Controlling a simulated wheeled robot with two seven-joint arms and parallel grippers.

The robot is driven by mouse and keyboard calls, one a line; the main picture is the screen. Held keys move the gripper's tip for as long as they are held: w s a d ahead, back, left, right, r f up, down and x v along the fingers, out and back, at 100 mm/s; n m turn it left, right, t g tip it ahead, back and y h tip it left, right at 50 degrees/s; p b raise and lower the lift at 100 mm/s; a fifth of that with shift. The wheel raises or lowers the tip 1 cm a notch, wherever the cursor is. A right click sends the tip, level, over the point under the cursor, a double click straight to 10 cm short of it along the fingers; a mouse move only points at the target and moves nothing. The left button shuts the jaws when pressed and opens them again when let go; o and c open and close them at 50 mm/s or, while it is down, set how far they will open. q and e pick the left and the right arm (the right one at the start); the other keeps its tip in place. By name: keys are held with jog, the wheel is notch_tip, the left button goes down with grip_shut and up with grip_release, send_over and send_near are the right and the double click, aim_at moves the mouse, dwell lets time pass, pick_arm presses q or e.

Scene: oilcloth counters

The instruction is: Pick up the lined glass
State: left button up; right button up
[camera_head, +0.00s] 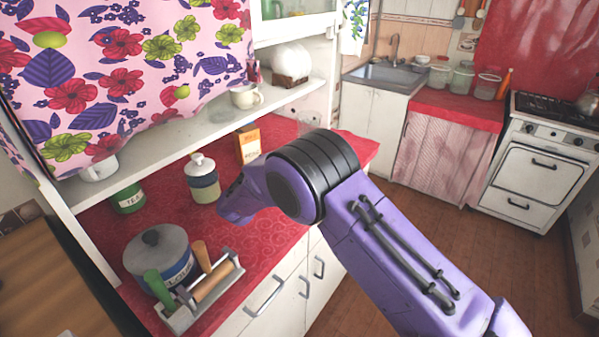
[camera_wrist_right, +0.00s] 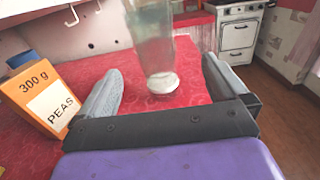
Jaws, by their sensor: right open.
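The glass (camera_wrist_right: 152,38) is clear and stands upright on the red oilcloth in the right wrist view; its lines cannot be made out. In the head view it shows faintly (camera_head: 309,120) at the counter's far end, just above my purple right arm. My right gripper (camera_wrist_right: 162,66) is open and empty, its two grey fingers pointing toward the glass. The glass base appears between the fingertips in the picture; whether it is inside the jaws cannot be told. In the head view my right gripper is hidden behind my arm. My left gripper is not in view.
An orange peas box (camera_wrist_right: 42,97) stands close to my left-hand finger and also shows in the head view (camera_head: 248,143). A shelf (camera_head: 200,128) with a mug (camera_head: 245,96) overhangs the counter.

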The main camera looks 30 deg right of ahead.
jog(key=shift+d+f, duration=0.1)
jog(key=shift+f, duration=0.2)
jog(key=p+x, duration=0.1)
jog(key=x, duration=0.2)
jog(key=p+x, duration=0.2)
jog(key=x, duration=0.1)
jog(key=p+x, duration=0.2)
jog(key=x, duration=0.2)
jog(key=shift+w+r, duration=0.25)
jog(key=shift+w, duration=0.15)
jog(key=shift+w+f, duration=0.1)
jog(key=shift+f, duration=0.1)
jog(key=shift+r, duration=0.1)
jog(key=c, duration=1.2)
jog(key=shift+r, duration=0.1)
jog(key=c, duration=0.3)
jog(key=shift+c, duration=0.2)
